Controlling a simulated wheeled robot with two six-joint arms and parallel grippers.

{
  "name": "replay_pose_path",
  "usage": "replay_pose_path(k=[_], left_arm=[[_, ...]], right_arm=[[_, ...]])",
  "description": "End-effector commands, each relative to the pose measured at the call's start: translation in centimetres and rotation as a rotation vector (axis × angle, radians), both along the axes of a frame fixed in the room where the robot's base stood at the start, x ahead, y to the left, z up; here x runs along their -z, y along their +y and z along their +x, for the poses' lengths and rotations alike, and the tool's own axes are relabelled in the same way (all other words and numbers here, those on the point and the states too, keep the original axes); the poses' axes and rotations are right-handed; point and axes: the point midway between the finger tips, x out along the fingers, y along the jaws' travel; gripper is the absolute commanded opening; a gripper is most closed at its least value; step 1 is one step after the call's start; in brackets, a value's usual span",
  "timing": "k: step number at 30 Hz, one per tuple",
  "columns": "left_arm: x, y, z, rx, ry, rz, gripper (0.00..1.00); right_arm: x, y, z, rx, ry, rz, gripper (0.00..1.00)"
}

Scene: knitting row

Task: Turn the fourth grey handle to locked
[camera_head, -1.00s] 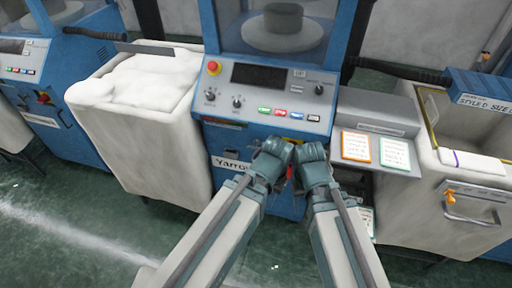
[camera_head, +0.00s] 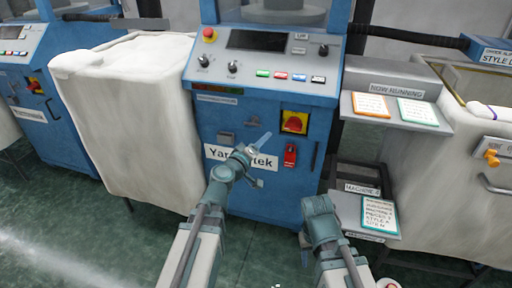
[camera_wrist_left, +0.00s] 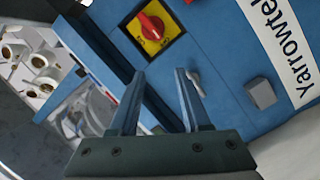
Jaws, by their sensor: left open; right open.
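A small pale grey handle (camera_head: 262,143) is on the blue front of the middle machine, just right of and above my left gripper's tip. It also shows in the left wrist view (camera_wrist_left: 196,82) at the tip of the right-hand finger. My left gripper (camera_head: 246,152) is in front of the name label; in the left wrist view its jaws (camera_wrist_left: 160,78) are open with nothing between them. I cannot tell whether it touches the handle. My right gripper (camera_head: 308,238) is lower and to the right, away from the panel; its fingers are mostly hidden.
A red-on-yellow rotary switch (camera_head: 295,122) and a red tag (camera_head: 290,155) are right of the handle; a grey block (camera_head: 225,136) is to its left. A white bin (camera_head: 125,130) stands at left. Card shelves (camera_head: 412,110) and another bin (camera_head: 440,190) stand at right.

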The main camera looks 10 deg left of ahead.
Motion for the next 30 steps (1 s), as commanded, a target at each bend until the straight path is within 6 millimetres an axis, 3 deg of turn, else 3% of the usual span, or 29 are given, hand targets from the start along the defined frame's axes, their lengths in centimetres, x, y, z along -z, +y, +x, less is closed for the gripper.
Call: replay_pose_path(k=[1,3,9,20,30], left_arm=[[1.8,2.1,0.4,-0.062,-0.017,-0.037,0.47],[2.2,4.2,0.7,-0.131,-0.035,-0.081,0.47],[2.7,7.5,0.8,-0.232,-0.054,-0.144,0.47],[2.6,7.7,1.5,-0.239,-0.055,-0.149,0.47],[2.6,7.8,5.3,-0.243,-0.055,-0.149,0.47]], right_arm=[[2.4,0.0,0.0,0.0,0.0,-0.001,0.5],[3.4,0.0,0.0,-0.001,0.0,-0.001,0.5],[4.4,0.0,0.0,-0.001,0.0,-0.001,0.5],[4.3,0.0,0.0,-0.001,0.0,-0.001,0.5],[4.3,0.0,0.0,-0.001,0.0,-0.001,0.5]])
